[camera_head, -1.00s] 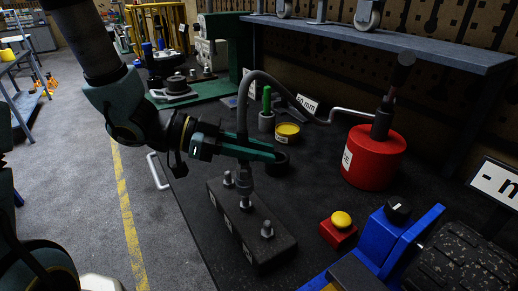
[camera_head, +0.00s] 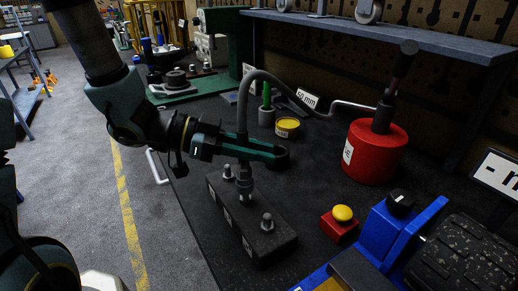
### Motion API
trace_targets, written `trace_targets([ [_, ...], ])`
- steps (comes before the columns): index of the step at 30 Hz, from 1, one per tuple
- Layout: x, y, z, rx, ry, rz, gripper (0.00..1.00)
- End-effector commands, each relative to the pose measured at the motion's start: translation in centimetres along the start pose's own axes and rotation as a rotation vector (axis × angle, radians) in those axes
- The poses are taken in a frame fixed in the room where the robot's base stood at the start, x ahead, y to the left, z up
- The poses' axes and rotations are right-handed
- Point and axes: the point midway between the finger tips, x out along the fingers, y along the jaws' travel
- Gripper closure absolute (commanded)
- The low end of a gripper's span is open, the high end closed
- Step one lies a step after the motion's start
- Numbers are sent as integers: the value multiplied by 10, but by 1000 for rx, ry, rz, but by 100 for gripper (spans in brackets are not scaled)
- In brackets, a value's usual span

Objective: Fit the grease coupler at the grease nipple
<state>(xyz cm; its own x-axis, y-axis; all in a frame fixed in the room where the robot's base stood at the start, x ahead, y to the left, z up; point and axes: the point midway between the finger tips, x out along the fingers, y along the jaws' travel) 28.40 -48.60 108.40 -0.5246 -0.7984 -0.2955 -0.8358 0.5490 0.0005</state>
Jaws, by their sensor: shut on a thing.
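The grease coupler (camera_head: 244,173) is a grey metal cylinder on the end of a dark hose (camera_head: 242,118). My gripper (camera_head: 243,150) is shut on it at the hose end and holds it upright. The coupler's lower end is at the middle grease nipple of a dark block (camera_head: 275,241), which it mostly hides. I cannot tell whether it is fully seated. Two other nipples show, one behind on the left (camera_head: 228,171) and one in front on the right (camera_head: 267,222). The hose arcs over to a metal pipe on the red grease pump (camera_head: 374,155).
A yellow-topped tin (camera_head: 287,127) and a green-handled tool (camera_head: 266,100) stand behind my gripper. A red box with a yellow button (camera_head: 341,220) and a blue fixture (camera_head: 390,237) are at right. A shelf (camera_head: 380,38) overhangs the back.

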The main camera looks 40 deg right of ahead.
Motion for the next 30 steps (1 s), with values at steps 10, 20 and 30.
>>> trace_targets([
  [10,3,0,9,-1,1,0,100],
  [20,5,0,16,-1,1,0,100],
  [30,6,0,21,0,1,0,67],
])
